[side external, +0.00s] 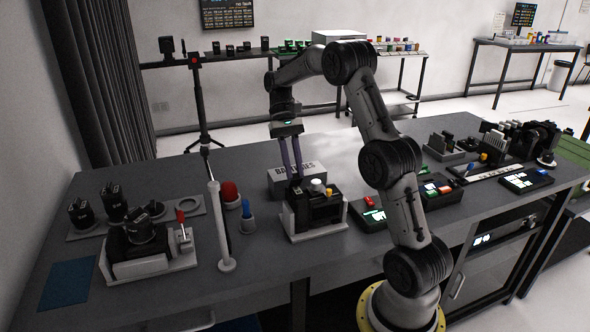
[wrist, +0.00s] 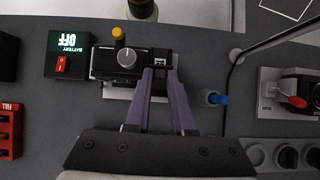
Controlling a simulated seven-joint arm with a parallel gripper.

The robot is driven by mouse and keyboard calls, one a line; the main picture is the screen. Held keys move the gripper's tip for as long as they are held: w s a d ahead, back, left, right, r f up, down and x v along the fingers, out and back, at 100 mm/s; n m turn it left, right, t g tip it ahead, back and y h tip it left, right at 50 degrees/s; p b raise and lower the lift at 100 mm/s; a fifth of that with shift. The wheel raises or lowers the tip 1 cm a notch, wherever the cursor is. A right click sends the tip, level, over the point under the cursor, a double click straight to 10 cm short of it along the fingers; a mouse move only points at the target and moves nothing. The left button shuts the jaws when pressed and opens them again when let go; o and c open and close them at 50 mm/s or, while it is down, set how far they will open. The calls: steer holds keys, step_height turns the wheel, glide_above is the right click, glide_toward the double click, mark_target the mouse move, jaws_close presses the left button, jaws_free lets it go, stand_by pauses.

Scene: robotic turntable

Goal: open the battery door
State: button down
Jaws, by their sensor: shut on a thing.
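The black device (side external: 325,208) sits in a white stand on the grey table, under my gripper (side external: 296,177). The wrist view also shows the device (wrist: 108,64), with a silver knob and a yellow-orange button on its left part. My gripper (wrist: 161,74) reaches down with two purple fingers to the device's right part. The fingertips are shut on a small dark part with light edges, which appears to be the battery door (wrist: 160,61). The fingers hide some of it, and I cannot tell whether it is raised.
A box marked batteries (side external: 284,184) stands close behind the device. A panel (wrist: 70,55) reading "BATTERY OFF" with a red switch is left of it in the wrist view. A white post (side external: 220,230), a blue-topped holder (side external: 247,222) and a clamp fixture (side external: 150,255) stand to the left in the side view.

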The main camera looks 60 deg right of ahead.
steer(key=shift+w+d+g+y, duration=0.45)
steer(key=shift+g+y, duration=0.45)
steer(key=c, duration=0.8)
jaws_free()
steer(key=shift+o, duration=0.2)
